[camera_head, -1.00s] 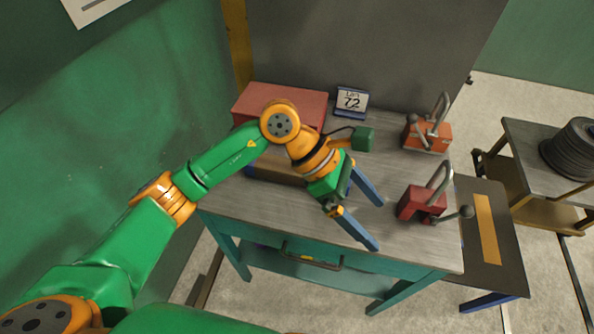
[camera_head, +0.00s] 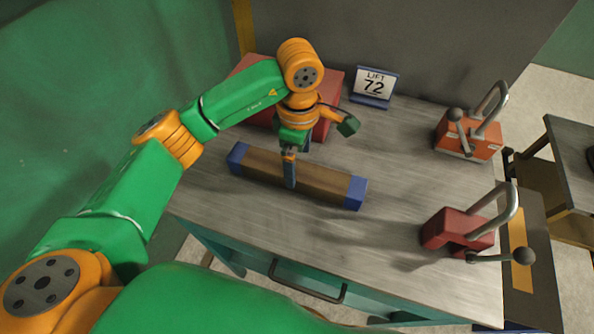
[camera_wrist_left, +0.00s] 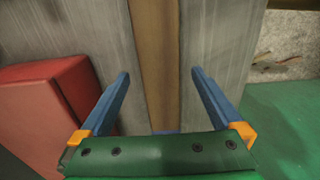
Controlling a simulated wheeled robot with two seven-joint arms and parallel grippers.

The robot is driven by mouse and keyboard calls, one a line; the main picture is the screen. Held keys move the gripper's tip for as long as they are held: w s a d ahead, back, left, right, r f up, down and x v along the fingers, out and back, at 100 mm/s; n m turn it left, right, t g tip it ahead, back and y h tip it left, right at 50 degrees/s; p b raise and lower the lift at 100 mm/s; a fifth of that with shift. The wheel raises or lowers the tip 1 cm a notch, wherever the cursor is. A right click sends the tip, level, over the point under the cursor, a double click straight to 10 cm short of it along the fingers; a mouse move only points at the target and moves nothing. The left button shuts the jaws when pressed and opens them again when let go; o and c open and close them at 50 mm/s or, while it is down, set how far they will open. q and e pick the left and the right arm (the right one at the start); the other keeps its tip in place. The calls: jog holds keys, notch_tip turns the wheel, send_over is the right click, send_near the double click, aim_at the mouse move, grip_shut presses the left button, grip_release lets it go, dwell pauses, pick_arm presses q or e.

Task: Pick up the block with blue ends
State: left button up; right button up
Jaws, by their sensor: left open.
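The block with blue ends (camera_head: 325,182) lies on the grey tabletop (camera_head: 390,165). It has a brown wooden middle and shows in full length in the head view, partly covered by a finger. My left gripper (camera_head: 291,167) points down at the middle of the block and is open. In the left wrist view, the brown middle of the block (camera_wrist_left: 157,60) runs between the two blue fingers, with a gap on both sides. Neither finger is seen touching it, and I cannot tell how far down the fingertips reach. My right gripper is out of view.
A red box (camera_head: 252,79) stands behind my gripper, close to the wall. A sign reading LIFT 72 (camera_head: 374,87) stands at the back. An orange clamp-like fixture (camera_head: 485,143) and a dark red one (camera_head: 448,228) stand at the right. The table between is clear.

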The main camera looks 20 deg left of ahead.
pick_arm(q)
jog(key=f, duration=0.2)
jog(key=a+f+p, duration=0.1)
jog(key=f, duration=0.1)
jog(key=shift+f, duration=0.3)
jog(key=shift+d+f, duration=0.1)
jog(key=shift+f, duration=0.15)
jog(key=shift+w, duration=0.1)
grip_shut()
